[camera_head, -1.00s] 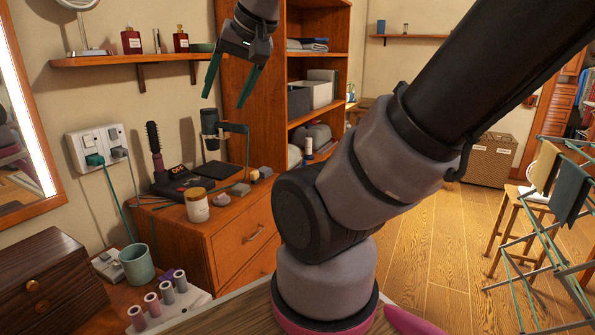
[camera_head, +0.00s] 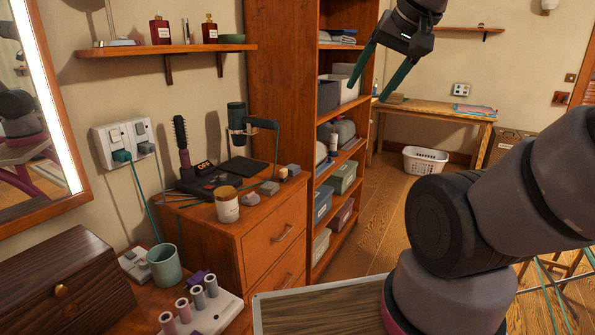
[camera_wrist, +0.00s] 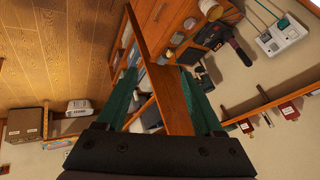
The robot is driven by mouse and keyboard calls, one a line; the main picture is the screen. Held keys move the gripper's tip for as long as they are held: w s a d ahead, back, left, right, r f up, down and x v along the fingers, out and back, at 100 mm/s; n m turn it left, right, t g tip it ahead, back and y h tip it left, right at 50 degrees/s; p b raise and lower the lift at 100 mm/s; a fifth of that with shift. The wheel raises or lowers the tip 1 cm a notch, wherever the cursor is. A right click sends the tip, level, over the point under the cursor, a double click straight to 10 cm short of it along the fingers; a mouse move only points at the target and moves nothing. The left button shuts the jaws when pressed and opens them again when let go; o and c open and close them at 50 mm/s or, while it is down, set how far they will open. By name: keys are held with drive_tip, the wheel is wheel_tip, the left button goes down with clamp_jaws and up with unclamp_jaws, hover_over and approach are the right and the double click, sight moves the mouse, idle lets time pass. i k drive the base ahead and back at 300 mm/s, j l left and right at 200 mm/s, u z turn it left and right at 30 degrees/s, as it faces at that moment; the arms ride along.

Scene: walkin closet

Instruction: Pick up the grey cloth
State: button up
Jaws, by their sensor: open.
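My gripper (camera_head: 367,94) is open and empty, raised in the air in front of the tall wooden shelf unit. In the wrist view my gripper (camera_wrist: 155,78) has its two green fingers apart with no cloth between them. No cloth that is clearly the grey one shows now. Folded pale grey and bluish textiles (camera_head: 338,38) lie on an upper shelf, too small to tell apart. The drying rack (camera_head: 545,290) shows only as a few green bars at lower right; my arm hides most of it, and no cloth on it is visible.
The shelf unit (camera_head: 278,120) holds several bins. The dresser (camera_head: 255,240) carries a jar, brush and small items. A back table (camera_head: 430,108) has a white basket (camera_head: 425,160) below it. The wooden floor (camera_head: 375,225) between is partly clear.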

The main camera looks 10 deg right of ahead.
sight(294, 169)
drive_tip(key=u, duration=1.75)
drive_tip(key=z, duration=1.75)
drive_tip(key=u, duration=0.5)
drive_tip(key=i+l+u, duration=0.1)
drive_tip(key=l+u, duration=0.8)
drive_tip(key=k+l+u, duration=0.2)
drive_tip(key=l, duration=1.5)
drive_tip(key=i, duration=0.1)
